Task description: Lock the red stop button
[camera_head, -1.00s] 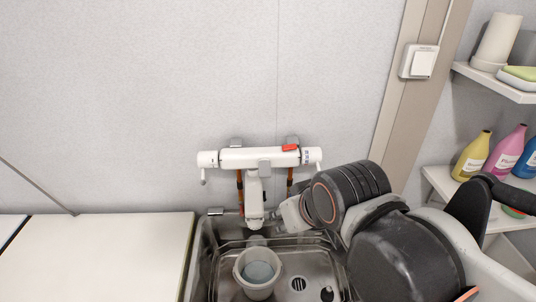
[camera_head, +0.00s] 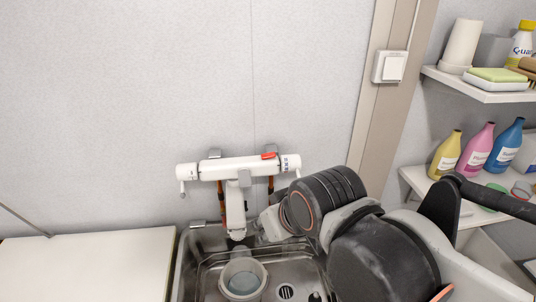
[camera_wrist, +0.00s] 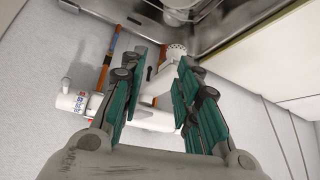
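The red stop button (camera_head: 268,155) is a small red tab on top of the right part of the white wall faucet (camera_head: 215,170). The faucet spans the wall above the sink, with its spout pointing down. My gripper (camera_wrist: 162,65) is open, with nothing between its teal fingers. In the head view my wrist hangs just right of and below the faucet, and hides most of the gripper. In the wrist view the faucet's labelled end (camera_wrist: 75,102) shows left of the fingers, and its body passes behind them.
A metal sink (camera_head: 205,278) with a grey bucket (camera_head: 243,262) in it lies below the faucet. A white counter (camera_head: 80,270) is at left. Shelves (camera_head: 500,96) with bottles and a sponge stand at right. A wall switch (camera_head: 392,67) is above right. Orange-brown pipes run under the faucet.

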